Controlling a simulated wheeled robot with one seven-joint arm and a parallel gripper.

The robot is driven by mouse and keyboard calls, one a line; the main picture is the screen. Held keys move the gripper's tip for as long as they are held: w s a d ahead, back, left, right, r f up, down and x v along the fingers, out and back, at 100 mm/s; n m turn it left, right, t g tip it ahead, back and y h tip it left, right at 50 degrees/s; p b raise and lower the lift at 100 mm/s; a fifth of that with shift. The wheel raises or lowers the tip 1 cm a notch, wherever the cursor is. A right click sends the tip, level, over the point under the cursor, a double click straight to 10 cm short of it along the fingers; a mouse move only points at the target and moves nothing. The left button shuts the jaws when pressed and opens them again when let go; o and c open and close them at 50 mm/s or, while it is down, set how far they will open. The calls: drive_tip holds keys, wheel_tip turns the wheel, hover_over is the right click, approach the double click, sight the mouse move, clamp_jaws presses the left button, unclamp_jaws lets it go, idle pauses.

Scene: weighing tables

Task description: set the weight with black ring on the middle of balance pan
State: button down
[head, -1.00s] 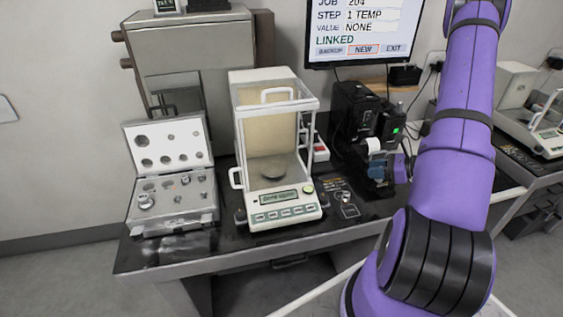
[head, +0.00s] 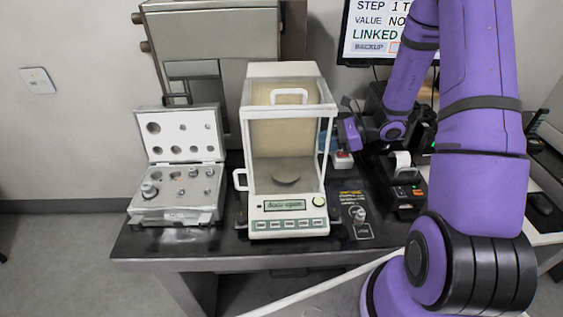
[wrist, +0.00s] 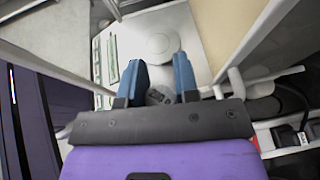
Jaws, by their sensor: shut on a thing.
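My gripper (wrist: 160,82) has its two blue fingers around a small dark grey thing (wrist: 158,97), which looks like a weight. It is partly hidden and I cannot make out a black ring on it. The round balance pan (wrist: 158,42) lies beyond the fingertips in the wrist view, apart from them. In the head view the pan (head: 285,177) is bare inside the glass balance (head: 288,210), whose display reads door open. My gripper (head: 343,138) is at the right side of the balance there, its fingertips hard to see.
A weight case (head: 174,214) with several weights stands open at the left. A small weight (head: 359,215) stands on a marked square right of the balance. In the wrist view, balance frame edges and a white handle (wrist: 236,83) flank my gripper.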

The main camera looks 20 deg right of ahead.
drive_tip(key=r+x, duration=0.1)
drive_tip(key=x, duration=0.3)
drive_tip(key=a+x, duration=0.1)
drive_tip(key=x, duration=0.3)
drive_tip(key=r+x, duration=0.1)
drive_tip(key=x, duration=0.3)
drive_tip(key=shift+s+a+r, duration=0.1)
drive_tip(key=shift+s+a, duration=0.1)
drive_tip(key=shift+a, duration=0.4)
drive_tip(key=shift+a+f, duration=0.1)
drive_tip(key=shift+f, duration=1.95)
drive_tip(key=shift+a+f, duration=0.15)
drive_tip(key=shift+f, duration=0.1)
drive_tip(key=shift+f, duration=0.1)
drive_tip(key=c, duration=0.9)
unclamp_jaws()
drive_tip(key=shift+o, duration=0.2)
drive_tip(key=v, duration=1.2)
